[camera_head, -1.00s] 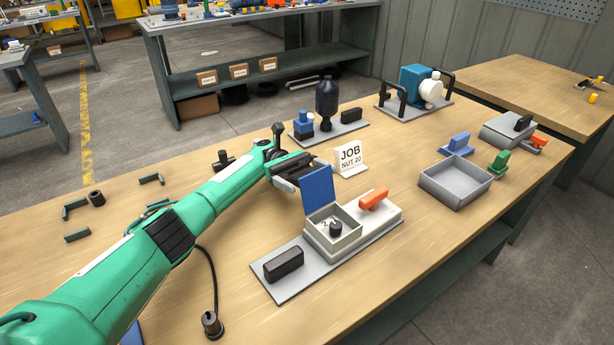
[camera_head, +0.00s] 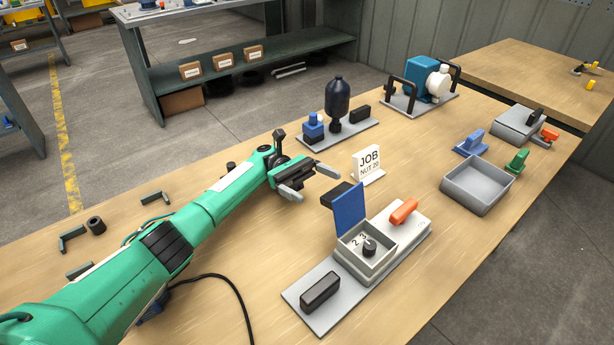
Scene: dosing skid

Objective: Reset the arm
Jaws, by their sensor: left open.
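My left gripper (camera_head: 308,182) is open and empty above the bench, left of the open blue lid (camera_head: 350,208). Its two fingers are apart and point right. The lid stands up at the back of a grey box with a black dial knob (camera_head: 369,247) and numbers in it. The box sits on a pale unit with an orange handle (camera_head: 404,211), on a grey plate with a black block (camera_head: 320,291). My right gripper is not in view.
The JOB NUT 20 sign (camera_head: 368,162) stands just right of the gripper. A dark bottle (camera_head: 337,97) and a teal pump (camera_head: 421,78) stand behind. An empty grey tray (camera_head: 477,184) is at right. Small black brackets (camera_head: 72,239) lie at left, beside a black ring (camera_head: 96,225).

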